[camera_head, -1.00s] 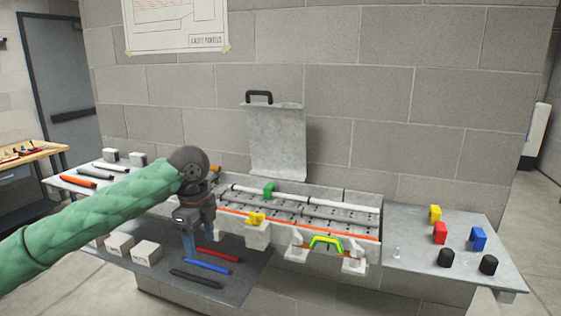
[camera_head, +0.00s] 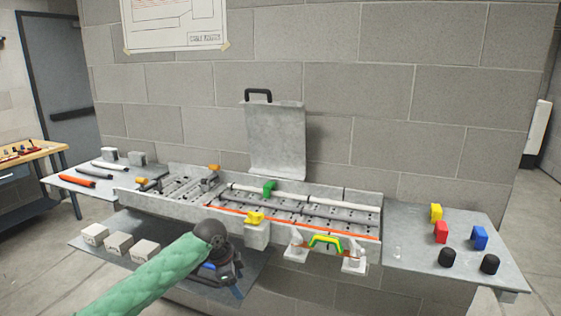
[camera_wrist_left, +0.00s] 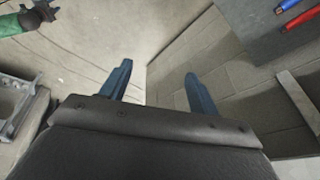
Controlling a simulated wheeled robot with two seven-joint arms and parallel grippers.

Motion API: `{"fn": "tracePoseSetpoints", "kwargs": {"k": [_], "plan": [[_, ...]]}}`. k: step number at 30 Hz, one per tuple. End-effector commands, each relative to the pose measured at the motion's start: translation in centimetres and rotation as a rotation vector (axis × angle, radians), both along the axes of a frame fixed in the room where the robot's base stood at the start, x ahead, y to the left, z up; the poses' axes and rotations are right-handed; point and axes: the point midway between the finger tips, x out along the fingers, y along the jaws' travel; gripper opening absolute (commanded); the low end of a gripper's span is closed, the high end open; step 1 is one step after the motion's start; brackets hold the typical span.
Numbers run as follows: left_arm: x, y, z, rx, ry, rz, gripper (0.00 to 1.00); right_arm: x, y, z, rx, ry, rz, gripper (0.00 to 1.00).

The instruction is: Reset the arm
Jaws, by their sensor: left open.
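My left arm in its green sleeve comes in from the bottom of the head view. My left gripper (camera_head: 236,291) is low in front of the dark lower shelf, right of the white blocks. Its blue fingers are partly hidden behind its own body. In the left wrist view the two fingers (camera_wrist_left: 157,76) stand apart with nothing between them, so it is open and empty. A piece of green sleeve with a dark end (camera_wrist_left: 38,14), apparently my right arm, shows at the top left of the wrist view; its jaws cannot be made out.
The long grey tray (camera_head: 370,198) holds white, grey and orange rods, with green and yellow clips. Several white blocks (camera_head: 118,243) sit on the dark shelf. The right table (camera_head: 410,240) bears coloured blocks and black caps. A raised metal panel (camera_head: 277,140) stands against the wall.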

Motion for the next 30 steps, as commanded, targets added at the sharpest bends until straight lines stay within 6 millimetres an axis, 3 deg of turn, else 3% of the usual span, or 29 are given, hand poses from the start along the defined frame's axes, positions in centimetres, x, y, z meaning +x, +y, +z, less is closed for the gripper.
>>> {"fn": "tracePoseSetpoints", "kwargs": {"k": [1,9,17,23,30], "plan": [[0.0,-0.4,-2.1,-0.020,0.009,0.037,0.61,0.3,0.2,0.1,0.003,-0.003,-0.001,0.36],[-0.1,-1.1,-12.2,-0.105,0.022,0.250,0.61,1.2,1.2,0.5,0.013,-0.009,-0.005,0.36],[-2.4,-0.9,-22.8,-0.156,0.045,0.460,0.61,1.2,1.3,0.7,0.013,-0.012,-0.005,0.36],[-5.8,-0.1,-31.2,-0.171,0.068,0.619,0.61,1.5,0.5,1.0,0.007,-0.016,-0.002,0.36],[-12.3,1.4,-41.4,-0.161,0.098,0.804,0.61,1.4,-0.2,0.9,-0.002,-0.012,0.000,0.36]]}}
